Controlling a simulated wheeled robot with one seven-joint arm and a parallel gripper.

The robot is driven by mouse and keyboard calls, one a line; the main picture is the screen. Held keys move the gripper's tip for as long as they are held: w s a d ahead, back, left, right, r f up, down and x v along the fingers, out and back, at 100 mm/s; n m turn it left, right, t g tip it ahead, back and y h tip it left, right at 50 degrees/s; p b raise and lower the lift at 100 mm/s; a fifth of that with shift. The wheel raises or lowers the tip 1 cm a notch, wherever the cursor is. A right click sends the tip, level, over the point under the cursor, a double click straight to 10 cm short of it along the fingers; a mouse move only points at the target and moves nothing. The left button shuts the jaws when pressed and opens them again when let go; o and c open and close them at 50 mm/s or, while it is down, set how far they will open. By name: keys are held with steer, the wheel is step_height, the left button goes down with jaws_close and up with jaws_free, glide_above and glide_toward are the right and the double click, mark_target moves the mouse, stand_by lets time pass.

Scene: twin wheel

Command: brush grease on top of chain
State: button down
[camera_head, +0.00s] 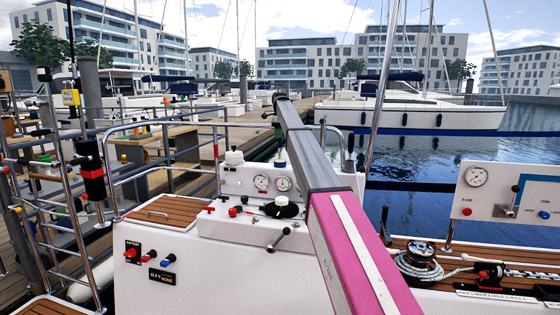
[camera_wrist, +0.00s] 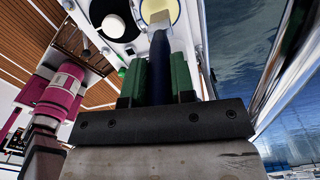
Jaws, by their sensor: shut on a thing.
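In the wrist view, my gripper (camera_wrist: 157,80) has its two green fingers shut on the dark blue handle of a brush (camera_wrist: 158,55). The brush's pale end overlaps a round pot with cream-yellow contents (camera_wrist: 176,7); I cannot tell whether it touches or is above them. In the head view, my arm reaches over the white console, and the gripper is small and mostly hidden at its far end. I cannot make out a chain in either view.
The white console (camera_head: 200,285) carries two gauges (camera_head: 262,182), a white knobbed part (camera_head: 234,157), levers and switches. A rope-wound winch (camera_head: 420,262) and a gauge panel (camera_head: 510,195) stand at right. Metal rails (camera_head: 160,124) run behind. Water lies beyond.

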steer(key=shift+f, duration=0.7)
stand_by(1.4)
steer(key=shift+r, duration=0.15)
steer(key=shift+r, duration=3.4)
steer(key=s+d+f+g+h, duration=0.1)
steer(key=s+d+f, duration=0.7)
steer(key=f, duration=0.3)
steer(key=s+d+f+g+h, duration=0.1)
steer(key=s+d+f+g, duration=0.1)
steer(key=s+d+f, duration=0.6)
steer(key=shift+s+d+f+h, duration=0.3)
steer(key=shift+s+d+f, duration=0.1)
steer(key=shift+f, duration=1.7)
